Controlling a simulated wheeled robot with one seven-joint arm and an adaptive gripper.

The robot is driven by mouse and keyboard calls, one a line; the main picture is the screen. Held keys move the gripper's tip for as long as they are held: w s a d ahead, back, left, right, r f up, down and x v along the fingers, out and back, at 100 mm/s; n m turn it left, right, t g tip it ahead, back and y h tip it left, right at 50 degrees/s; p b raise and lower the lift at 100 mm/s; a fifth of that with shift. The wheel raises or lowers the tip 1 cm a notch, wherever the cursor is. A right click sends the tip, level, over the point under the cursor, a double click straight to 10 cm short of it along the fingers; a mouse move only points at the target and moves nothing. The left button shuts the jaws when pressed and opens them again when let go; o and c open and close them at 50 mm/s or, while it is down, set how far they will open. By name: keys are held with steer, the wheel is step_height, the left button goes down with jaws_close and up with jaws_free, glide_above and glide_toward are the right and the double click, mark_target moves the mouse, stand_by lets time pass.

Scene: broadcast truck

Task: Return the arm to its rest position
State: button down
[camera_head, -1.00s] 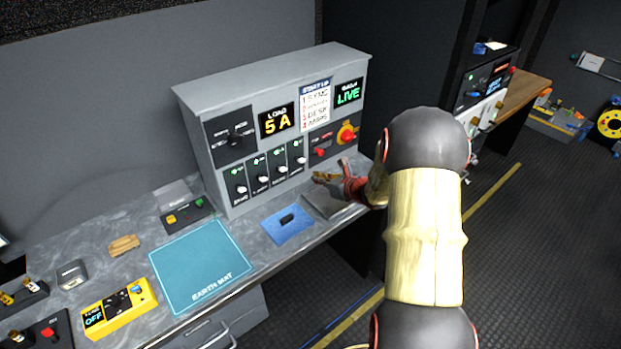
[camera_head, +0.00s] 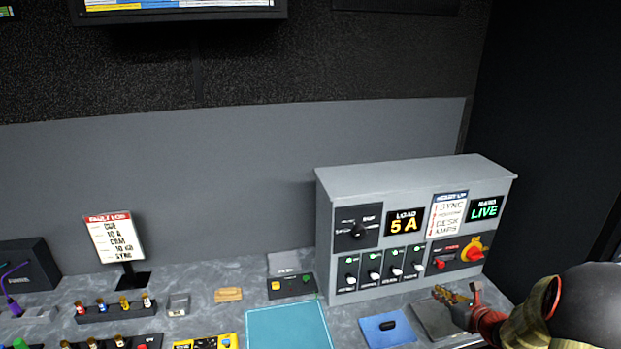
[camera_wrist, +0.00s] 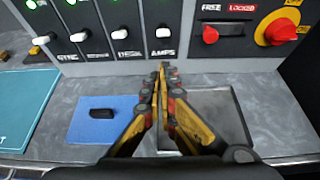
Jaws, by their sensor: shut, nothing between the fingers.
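My gripper (camera_head: 464,300) is at the lower right in the head view, low in front of the grey control panel (camera_head: 330,240). In the wrist view my gripper (camera_wrist: 162,72) has its yellow and dark fingers together, with nothing between them. The fingers point at the panel's lower face, over the counter between a blue pad (camera_wrist: 90,130) and a grey tray (camera_wrist: 238,110). Whether the fingertips touch the panel or counter cannot be told. Part of my arm shows at the right edge of the head view.
The panel carries several switches, a red knob (camera_wrist: 210,34) and a red-yellow rotary switch (camera_wrist: 281,27). The teal mat (camera_head: 285,325) lies left of the blue pad. A sign (camera_head: 114,238) stands at the left of the counter. The space above the counter is open.

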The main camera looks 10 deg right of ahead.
steer(key=s+a+r+n+g+y, duration=0.1)
steer(key=s+a+n+g+y, duration=0.25)
steer(key=s+a+n, duration=0.55)
steer(key=s+a+r+n+g+y, duration=0.1)
steer(key=s+a+n+g+y, duration=0.1)
steer(key=s+a+n+g, duration=0.65)
steer(key=s+a+r+n+t+h, duration=0.2)
steer(key=s+a+r+n+h, duration=0.45)
steer(key=n, duration=0.65)
steer(key=s+a+r+n+t, duration=0.2)
steer(key=s+a+r+n, duration=0.3)
steer(key=a+r, duration=0.2)
step_height(320, 180, up, 3)
steer(key=shift+f+t+y, duration=0.15)
steer(key=shift+t+y, duration=0.15)
steer(key=shift+t, duration=0.1)
steer(key=shift+s, duration=0.15)
